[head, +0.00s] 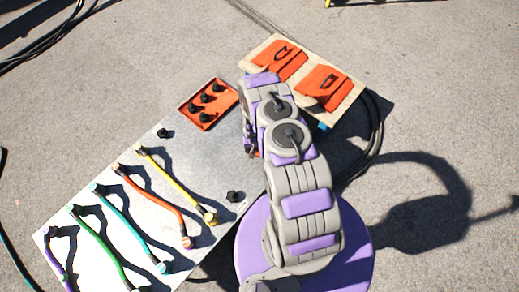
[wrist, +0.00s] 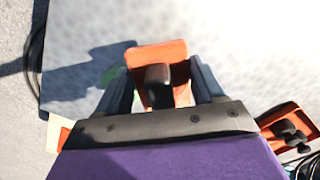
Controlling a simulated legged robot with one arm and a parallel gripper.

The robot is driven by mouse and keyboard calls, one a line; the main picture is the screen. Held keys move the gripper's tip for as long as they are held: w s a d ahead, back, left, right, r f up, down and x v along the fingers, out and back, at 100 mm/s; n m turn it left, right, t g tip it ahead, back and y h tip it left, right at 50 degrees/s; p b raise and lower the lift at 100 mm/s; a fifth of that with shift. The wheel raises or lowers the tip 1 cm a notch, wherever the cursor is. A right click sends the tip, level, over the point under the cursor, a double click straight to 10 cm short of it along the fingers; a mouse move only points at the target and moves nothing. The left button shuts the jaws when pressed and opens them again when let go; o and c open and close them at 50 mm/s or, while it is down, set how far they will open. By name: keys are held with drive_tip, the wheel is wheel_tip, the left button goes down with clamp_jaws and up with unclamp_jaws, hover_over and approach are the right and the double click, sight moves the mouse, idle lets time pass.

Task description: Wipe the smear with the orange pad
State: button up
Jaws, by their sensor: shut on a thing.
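My gripper (wrist: 162,78) is shut on the orange pad (wrist: 157,55), with a dark finger on each side of its black handle (wrist: 158,75). The pad lies over the pale metal sheet (wrist: 225,35); I cannot tell whether it touches the sheet. A faint green smear (wrist: 111,76) shows just left of the pad in the wrist view, partly behind the left finger. In the head view my arm hides most of the gripper (head: 250,146) and the smear, at the sheet's right edge.
Several coloured cables, including a yellow one (head: 178,182), lie across the sheet's left part. A red tray (head: 219,116) of black knobs sits at its far corner. A wooden board (head: 345,108) with two orange pieces is beyond my arm. The sheet's middle is mostly clear.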

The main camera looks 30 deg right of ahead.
drive_tip(key=r, duration=0.2)
drive_tip(key=shift+a+r+p, duration=0.3)
drive_tip(key=shift+a+r, duration=0.05)
drive_tip(key=shift+r, duration=0.15)
drive_tip(key=shift+d, duration=0.45)
drive_tip(key=shift+a, duration=0.3)
